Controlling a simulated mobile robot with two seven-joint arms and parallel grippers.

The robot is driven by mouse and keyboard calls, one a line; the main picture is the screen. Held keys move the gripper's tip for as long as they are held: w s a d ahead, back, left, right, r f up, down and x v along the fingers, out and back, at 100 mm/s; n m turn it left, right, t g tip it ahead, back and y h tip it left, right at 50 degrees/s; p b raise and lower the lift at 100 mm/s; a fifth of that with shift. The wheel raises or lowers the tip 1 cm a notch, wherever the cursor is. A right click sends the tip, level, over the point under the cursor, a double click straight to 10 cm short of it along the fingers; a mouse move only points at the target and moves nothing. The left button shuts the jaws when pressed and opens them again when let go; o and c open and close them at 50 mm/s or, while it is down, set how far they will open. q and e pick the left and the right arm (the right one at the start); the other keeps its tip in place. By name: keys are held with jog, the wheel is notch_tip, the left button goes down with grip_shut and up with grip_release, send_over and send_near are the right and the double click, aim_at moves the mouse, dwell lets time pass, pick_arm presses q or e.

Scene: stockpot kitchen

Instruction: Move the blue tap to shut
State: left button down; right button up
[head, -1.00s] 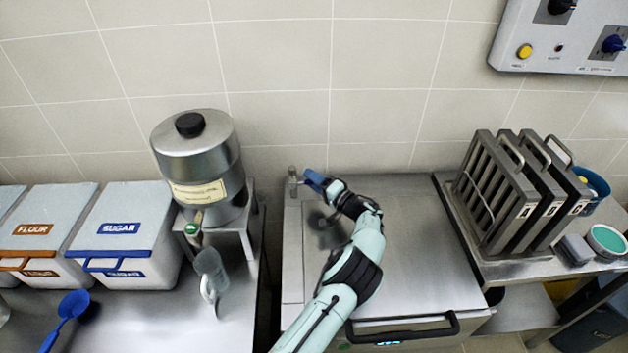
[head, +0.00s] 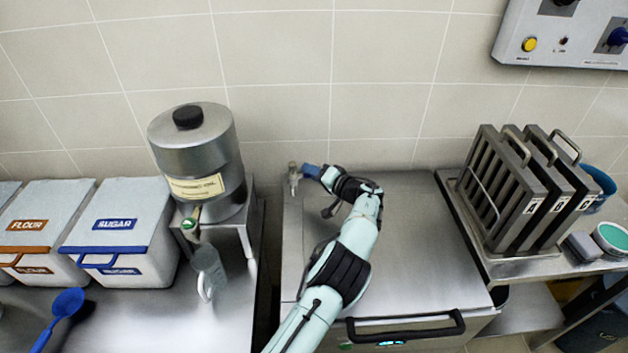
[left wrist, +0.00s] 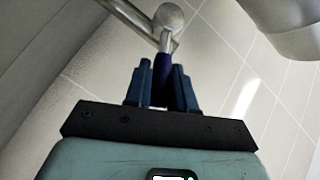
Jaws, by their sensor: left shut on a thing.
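The blue tap shows as a metal body (head: 294,180) standing at the back left corner of the steel unit. Its dark blue lever also shows in the left wrist view (left wrist: 162,66), reaching from a round metal hub (left wrist: 168,18) down between my fingers. My left gripper (head: 312,171) is at the tap's right side, its blue fingers beside the metal body. In the left wrist view the two fingers (left wrist: 160,88) are shut on the lever, one on each side. The lever's lower end is hidden between them. My right gripper is not in view.
The steel lid (head: 420,240) lies under my left arm, with a black handle (head: 405,332) in front. A metal oil dispenser (head: 200,150) stands left of the tap. A rack of lettered panels (head: 500,190) stands at the right. The tiled wall is close behind.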

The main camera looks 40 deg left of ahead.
pick_arm(q)
jog(key=shift+s+a+r+n+h+b, duration=0.2)
jog(key=shift+r+n+h+b, duration=0.15)
jog(key=shift+n+h+b, duration=0.15)
jog(key=shift+s+a+r+n+h+b, duration=0.15)
jog(key=shift+a+r+n+h+b, duration=0.05)
jog(key=shift+r+n+h+b, duration=0.25)
jog(key=n+h+b, duration=0.1)
jog(key=s+a+r+t+h+b, duration=0.1)
jog(key=shift+a+r+n+h, duration=0.1)
jog(key=shift+a+n+h, duration=0.05)
jog(key=shift+n+h, duration=0.2)
jog(key=shift+s+a+r+n+t+h+b, duration=0.4)
jog(key=shift+s+a+n+t+h+b, duration=0.3)
jog(key=shift+h+b, duration=0.4)
jog(key=shift+s+a+r+n+t+h+b, duration=0.15)
jog(key=shift+s+a+n+t+h+b, duration=0.25)
jog(key=shift+a+n+t+h+b, duration=0.25)
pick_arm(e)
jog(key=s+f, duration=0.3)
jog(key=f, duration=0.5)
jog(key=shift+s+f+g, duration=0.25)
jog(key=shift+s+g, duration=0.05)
pick_arm(q)
jog(key=shift+h, duration=0.25)
jog(key=c, duration=1.1)
grip_release()
jog(key=shift+o, duration=0.2)
